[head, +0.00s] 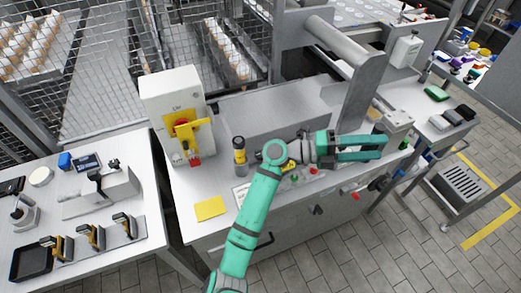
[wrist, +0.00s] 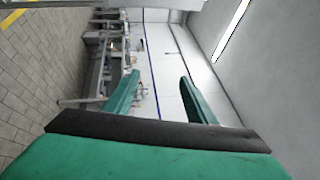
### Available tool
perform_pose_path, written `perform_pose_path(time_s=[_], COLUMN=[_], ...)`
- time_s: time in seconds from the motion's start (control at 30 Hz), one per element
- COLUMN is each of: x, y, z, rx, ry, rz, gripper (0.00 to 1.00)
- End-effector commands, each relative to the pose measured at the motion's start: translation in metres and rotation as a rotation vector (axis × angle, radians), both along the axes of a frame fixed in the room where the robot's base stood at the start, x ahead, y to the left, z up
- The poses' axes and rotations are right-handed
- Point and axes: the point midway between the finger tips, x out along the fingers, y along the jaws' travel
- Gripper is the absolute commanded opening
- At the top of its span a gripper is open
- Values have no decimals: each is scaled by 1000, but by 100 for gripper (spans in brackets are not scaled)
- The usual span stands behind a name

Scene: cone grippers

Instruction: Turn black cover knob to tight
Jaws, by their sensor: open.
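My gripper (head: 384,147) is green, open and empty, held out to the right over the workbench's right part in the head view. Its two fingers also show apart in the wrist view (wrist: 160,77), with nothing between them. A small black knob (head: 317,209) is on the bench's front face, below and left of the gripper. A dark round part (head: 377,183) sits farther right on the same front, below the gripper. I cannot tell which one is the cover knob, or how tight either is. The wrist view shows neither knob clearly.
The workbench (head: 190,205) carries a white and yellow machine (head: 178,115), a black and yellow cylinder (head: 240,156) and a yellow note (head: 210,208). A red knob (head: 356,195) is on its front. A side table (head: 110,210) stands left. The floor in front (head: 345,255) is clear.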

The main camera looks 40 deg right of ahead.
Motion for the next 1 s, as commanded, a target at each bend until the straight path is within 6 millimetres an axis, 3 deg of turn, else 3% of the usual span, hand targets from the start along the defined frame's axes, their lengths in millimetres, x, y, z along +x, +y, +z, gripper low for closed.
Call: perform_pose_path(time_s=[0.27,0.37,0.5,0.67,0.8,1.0], x=[32,57,106,176,235,288], y=[-8,1,21,58,93,130], z=[-70,-94,-120,-131,-124,-105], rx=[341,477,680,926,1122,1302], ry=[-381,-510,-688,-877,-1011,-1120], rz=[-102,-120,-126,-102,-62,-7], gripper=[51,51,51,51,51,51])
